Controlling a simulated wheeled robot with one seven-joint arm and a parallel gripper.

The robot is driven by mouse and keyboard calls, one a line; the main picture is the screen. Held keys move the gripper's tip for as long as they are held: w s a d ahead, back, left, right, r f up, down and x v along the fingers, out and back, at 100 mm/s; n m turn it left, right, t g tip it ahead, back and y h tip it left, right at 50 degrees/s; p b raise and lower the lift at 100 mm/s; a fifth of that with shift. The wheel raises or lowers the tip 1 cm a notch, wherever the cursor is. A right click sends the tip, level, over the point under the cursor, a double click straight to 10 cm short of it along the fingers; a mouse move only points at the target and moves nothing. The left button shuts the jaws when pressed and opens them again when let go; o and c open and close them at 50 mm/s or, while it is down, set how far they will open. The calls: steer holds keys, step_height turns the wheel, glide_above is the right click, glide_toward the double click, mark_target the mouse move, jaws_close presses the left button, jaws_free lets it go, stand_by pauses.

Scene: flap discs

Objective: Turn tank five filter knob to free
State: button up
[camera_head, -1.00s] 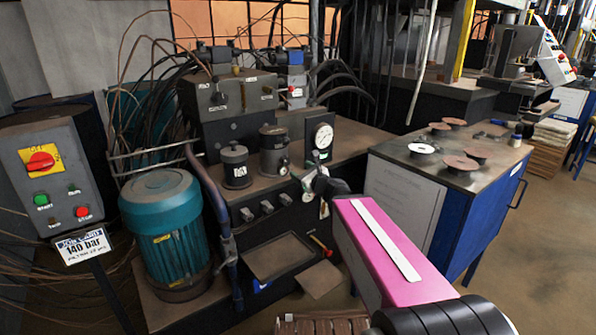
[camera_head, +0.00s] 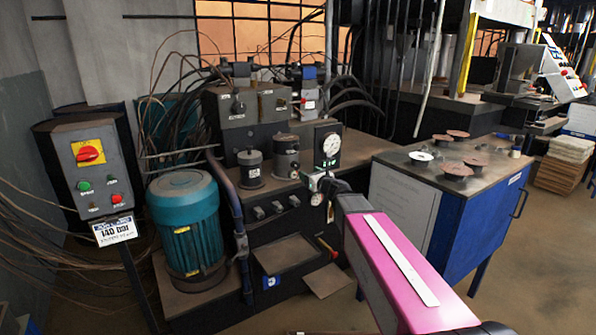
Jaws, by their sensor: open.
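My gripper (camera_head: 318,186) is small in the view, at the end of my pink arm, in front of the right end of the oily hydraulic tank (camera_head: 345,165). Its jaws are open, with nothing seen between them. Two dark filter cylinders stand on the tank top: a shorter one (camera_head: 250,168) and a taller one (camera_head: 286,155), both left of my gripper. A row of small knobs (camera_head: 277,208) sits on the tank's front, below the cylinders and left of my gripper. I cannot read any tank number or knob label, so I cannot tell which knob is tank five's or how it is set.
A round gauge (camera_head: 328,145) stands just above my gripper. A teal motor (camera_head: 184,225) stands at left, beside a control box with a red switch (camera_head: 88,153). A blue bench (camera_head: 466,225) with several discs is at right. Floor shows at far right.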

mark_target(297, 166)
steer(key=x, duration=1)
steer(key=shift+w+a, duration=0.3)
steer(key=c, duration=0.9)
